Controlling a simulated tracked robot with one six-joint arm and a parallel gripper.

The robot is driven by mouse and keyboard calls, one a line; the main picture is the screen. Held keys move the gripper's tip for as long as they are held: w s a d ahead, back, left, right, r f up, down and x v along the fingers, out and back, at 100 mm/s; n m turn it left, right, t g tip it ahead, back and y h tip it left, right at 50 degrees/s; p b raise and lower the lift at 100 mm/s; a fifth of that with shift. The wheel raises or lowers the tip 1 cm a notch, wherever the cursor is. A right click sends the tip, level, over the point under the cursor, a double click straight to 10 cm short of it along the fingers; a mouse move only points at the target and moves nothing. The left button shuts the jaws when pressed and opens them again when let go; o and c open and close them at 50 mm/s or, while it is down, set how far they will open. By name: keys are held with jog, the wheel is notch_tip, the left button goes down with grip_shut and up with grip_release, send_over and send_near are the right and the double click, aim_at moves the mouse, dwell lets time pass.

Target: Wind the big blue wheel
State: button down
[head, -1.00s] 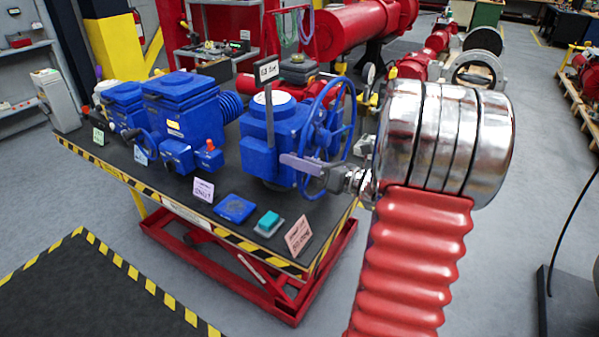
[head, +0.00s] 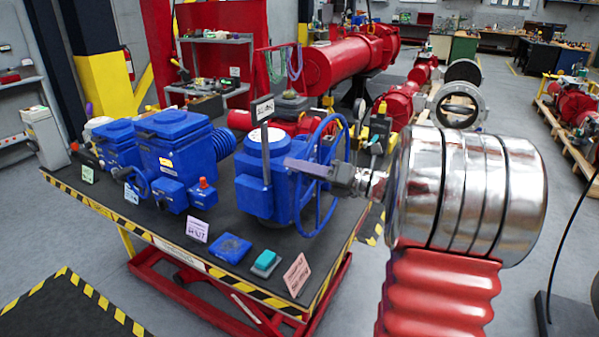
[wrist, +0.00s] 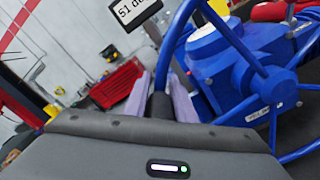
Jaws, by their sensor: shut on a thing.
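The big blue wheel (head: 343,131) stands upright on the right side of a blue valve actuator (head: 254,190) on the table. It also shows in the wrist view (wrist: 234,42), with its spokes and hub to the right. My gripper (head: 292,164) reaches in from the right at about mid-height of the wheel. In the wrist view its two pale purple fingers (wrist: 162,95) stand either side of the wheel's rim and are shut on it. The exact contact is partly hidden by the dark part between the fingers.
A sign on a post (head: 263,110) stands close in front of the actuator. Other blue actuators (head: 178,145) fill the table's left. Small cards, a blue plate (head: 231,248) and a teal block (head: 266,261) lie along the table's front edge (head: 200,262).

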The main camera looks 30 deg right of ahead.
jog(key=shift+d, duration=0.2)
jog(key=c, duration=1.5)
grip_release()
jog(key=shift+s, duration=0.1)
jog(key=v, duration=1.3)
jog(key=shift+s+d, duration=0.1)
jog(key=shift+s, duration=0.25)
